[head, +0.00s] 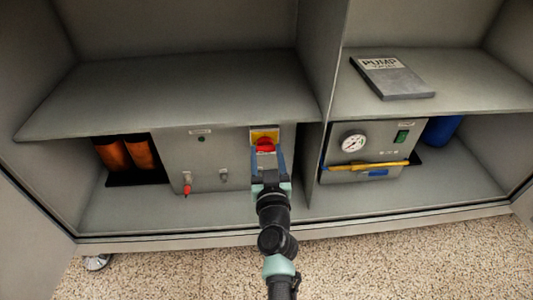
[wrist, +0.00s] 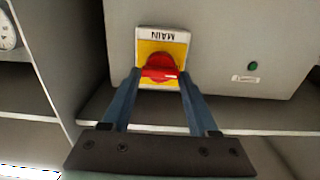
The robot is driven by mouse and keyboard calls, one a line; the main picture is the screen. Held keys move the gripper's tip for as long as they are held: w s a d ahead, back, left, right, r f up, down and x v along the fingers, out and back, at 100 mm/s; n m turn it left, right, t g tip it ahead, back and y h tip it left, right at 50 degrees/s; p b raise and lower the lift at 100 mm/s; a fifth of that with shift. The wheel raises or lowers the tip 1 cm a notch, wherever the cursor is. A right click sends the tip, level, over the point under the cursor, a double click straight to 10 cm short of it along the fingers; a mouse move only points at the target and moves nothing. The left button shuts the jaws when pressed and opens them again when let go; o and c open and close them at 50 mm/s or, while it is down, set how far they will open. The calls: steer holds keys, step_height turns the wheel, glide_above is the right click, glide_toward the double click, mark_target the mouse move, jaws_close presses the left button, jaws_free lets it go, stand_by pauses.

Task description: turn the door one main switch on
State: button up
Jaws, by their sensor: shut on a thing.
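The main switch (head: 264,141) is a red rotary knob on a yellow plate, on the front of a grey box in the left bay of the cabinet. In the wrist view the red knob (wrist: 160,66) shows against the yellow plate under an upside-down MAIN label (wrist: 164,36). Its handle lies roughly across the picture, with a pale mark near its right end. My gripper (head: 268,153) reaches straight to the switch. Its two blue fingers are on either side of the knob, shut on it, and hide part of its lower edge.
The grey box (head: 210,158) also carries a red-tipped valve (head: 187,186), a small metal fitting (head: 224,176) and a green button (wrist: 253,66). A divider (head: 322,100) separates the right bay, which has a gauge (head: 353,141) and green switch (head: 402,136). A shelf (head: 180,95) overhangs the box.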

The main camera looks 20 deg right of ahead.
steer(key=shift+c, duration=0.8)
steer(key=shift+m, duration=0.3)
steer(key=m, duration=0.3)
steer(key=shift+d+m, duration=0.1)
steer(key=shift+m, duration=0.3)
steer(key=m, duration=0.4)
steer(key=shift+f+m, duration=0.1)
steer(key=shift+m, duration=0.2)
steer(key=m, duration=0.4)
steer(key=shift+d, duration=0.1)
steer(key=shift+s+f+m, duration=0.1)
steer(key=shift+f+m, duration=0.05)
steer(key=shift+m, duration=2.35)
